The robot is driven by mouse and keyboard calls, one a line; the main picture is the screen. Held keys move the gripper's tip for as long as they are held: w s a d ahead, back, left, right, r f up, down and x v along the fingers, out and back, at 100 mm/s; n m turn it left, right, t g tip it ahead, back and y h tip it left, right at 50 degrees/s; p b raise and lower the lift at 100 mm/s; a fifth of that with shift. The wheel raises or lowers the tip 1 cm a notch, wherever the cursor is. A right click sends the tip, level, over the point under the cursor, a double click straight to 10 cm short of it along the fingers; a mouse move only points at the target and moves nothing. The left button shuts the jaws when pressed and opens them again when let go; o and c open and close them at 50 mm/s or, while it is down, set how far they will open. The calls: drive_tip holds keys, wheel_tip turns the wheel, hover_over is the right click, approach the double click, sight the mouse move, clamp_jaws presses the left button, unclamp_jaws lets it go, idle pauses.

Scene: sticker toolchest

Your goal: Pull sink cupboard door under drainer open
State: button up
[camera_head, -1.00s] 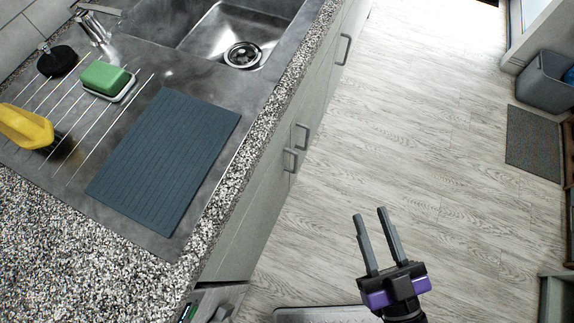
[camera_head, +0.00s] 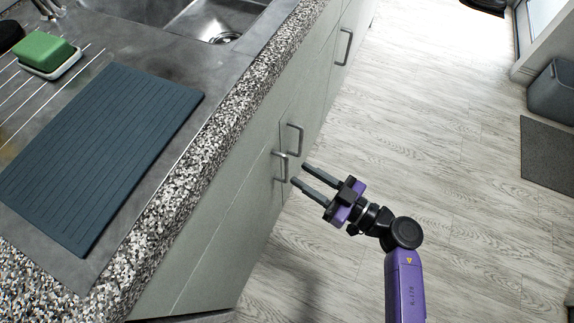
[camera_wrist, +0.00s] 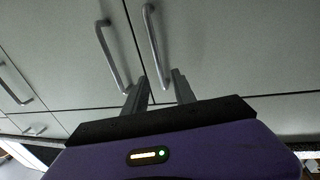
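The sink cupboard door under the drainer (camera_head: 217,220) is closed, a pale grey-green panel below the granite edge. Its grey bar handle (camera_head: 281,166) stands beside a similar handle (camera_head: 295,139) on the neighbouring door. My gripper (camera_head: 299,174) is open and empty, its fingers pointing toward the near handle with the tips just short of it. The wrist view appears upside down. There the door (camera_wrist: 240,50) is at right, and its handle (camera_wrist: 154,45) runs down toward the gap between my open fingers (camera_wrist: 158,88). The neighbouring handle is at left.
The granite worktop edge (camera_head: 190,155) overhangs the doors. A dark ribbed mat (camera_head: 100,145) and a green sponge (camera_head: 46,49) lie on the drainer. Another handle (camera_head: 345,47) is farther along. The wooden floor is clear around the arm; a grey doormat (camera_head: 547,153) lies at right.

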sight(287, 165)
drive_tip(key=b+x, duration=0.1)
drive_tip(key=x, duration=0.5)
clamp_jaws()
idle(1.4)
